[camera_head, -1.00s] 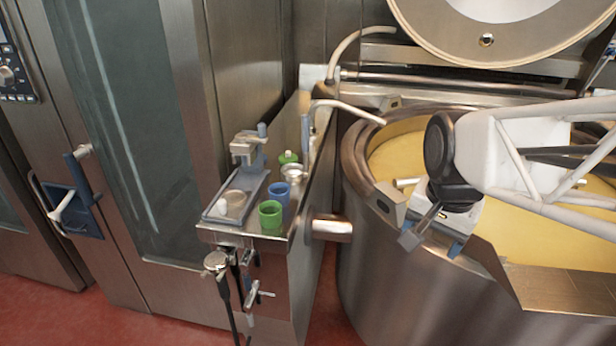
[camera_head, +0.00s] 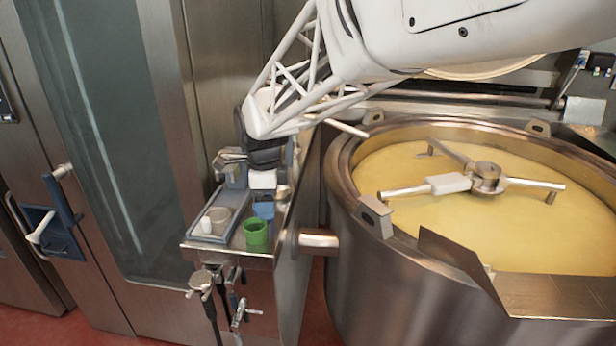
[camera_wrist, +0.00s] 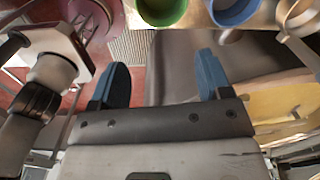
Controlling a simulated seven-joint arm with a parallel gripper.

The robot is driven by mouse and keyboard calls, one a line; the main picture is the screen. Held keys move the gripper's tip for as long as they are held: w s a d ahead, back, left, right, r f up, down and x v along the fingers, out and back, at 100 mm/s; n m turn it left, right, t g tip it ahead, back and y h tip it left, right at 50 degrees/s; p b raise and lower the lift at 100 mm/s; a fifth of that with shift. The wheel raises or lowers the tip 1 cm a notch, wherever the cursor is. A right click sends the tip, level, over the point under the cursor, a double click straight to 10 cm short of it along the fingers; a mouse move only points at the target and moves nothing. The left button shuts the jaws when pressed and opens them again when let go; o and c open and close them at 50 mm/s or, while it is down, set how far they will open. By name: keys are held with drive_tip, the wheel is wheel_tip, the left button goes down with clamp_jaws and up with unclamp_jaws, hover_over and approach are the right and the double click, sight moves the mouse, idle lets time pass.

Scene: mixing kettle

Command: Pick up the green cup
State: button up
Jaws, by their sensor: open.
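The green cup (camera_head: 256,232) stands upright at the front of the narrow steel ledge, close to its edge. In the wrist view the green cup (camera_wrist: 162,8) shows at the top, cut off by the picture edge. My gripper (camera_wrist: 160,78) is open, with two blue fingers spread apart and nothing between them. The cup lies beyond the fingertips, roughly in line with the gap.
A blue cup (camera_wrist: 232,10) stands beside the green one. A tray (camera_head: 220,222) with small containers lies left of the cups. The large kettle (camera_head: 350,270) with yellow contents and a stirrer is to the right. Valves (camera_head: 201,281) hang below the ledge front.

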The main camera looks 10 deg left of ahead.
sight(255, 228)
drive_tip(key=a, duration=0.2)
drive_tip(key=a+f+m, duration=0.1)
drive_tip(key=shift+w+a, duration=0.25)
drive_tip(key=shift+a, duration=0.1)
drive_tip(key=shift+f, duration=0.2)
drive_tip(key=shift+f, duration=1.15)
drive_tip(key=shift+f, duration=2.65)
drive_tip(key=shift+s, duration=0.1)
drive_tip(key=c, duration=0.7)
